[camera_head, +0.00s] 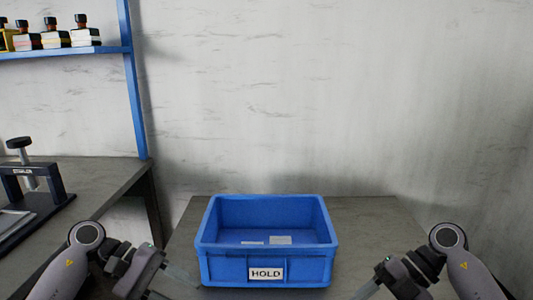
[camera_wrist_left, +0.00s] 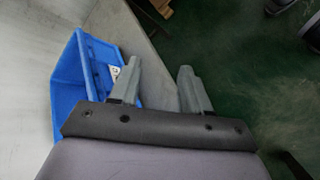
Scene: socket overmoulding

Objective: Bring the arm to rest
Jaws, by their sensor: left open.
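My left arm comes in from the lower left in the head view. Its gripper (camera_head: 172,282) is beside the left front corner of the blue bin, apart from it as far as I can tell. In the left wrist view the two fingers of the left gripper (camera_wrist_left: 160,78) are spread with nothing between them. My right gripper (camera_head: 372,288) is at the lower right, to the right of the bin. Its fingers are partly cut off by the frame edge, so its opening is unclear.
A blue bin (camera_head: 265,258) labelled HOLD stands on a grey table (camera_head: 375,215), with small pale pieces inside. It also shows in the left wrist view (camera_wrist_left: 66,90). A press-like fixture (camera_head: 35,185) stands on the left bench. A blue shelf (camera_head: 65,54) holds several bottles.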

